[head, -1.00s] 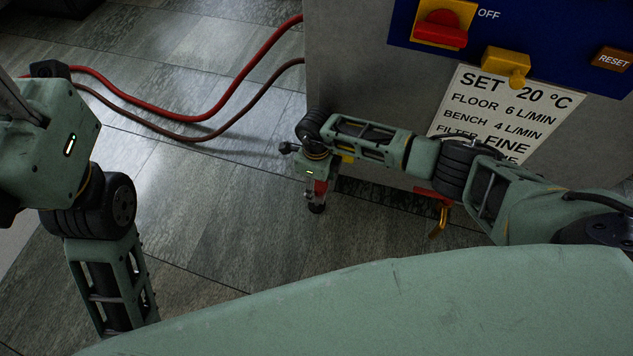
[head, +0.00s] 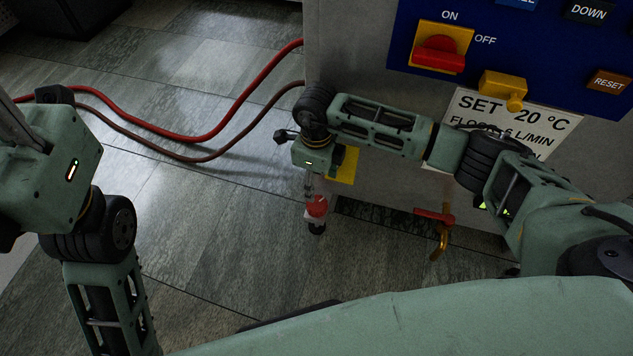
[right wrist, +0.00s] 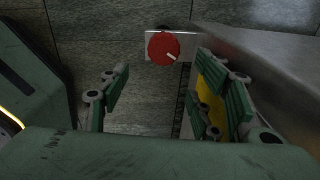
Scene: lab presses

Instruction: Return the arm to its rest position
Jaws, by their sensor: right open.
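My right arm reaches in from the right in the head view, bent in front of the grey machine (head: 340,60). My right gripper (head: 312,185) points down at the machine's lower left corner; its fingers are hard to make out there. In the right wrist view its two fingers (right wrist: 167,95) stand wide apart with nothing between them. A red round knob (right wrist: 163,48) with a pale mark lies beyond the fingertips, apart from them; it also shows in the head view (head: 317,206) below the gripper. My left arm hangs at the left; its gripper is out of view.
The machine has a blue panel with a red switch (head: 440,53), a yellow handle (head: 503,90) and a white sign (head: 510,115). A red-handled tap (head: 440,228) sits low on its front.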

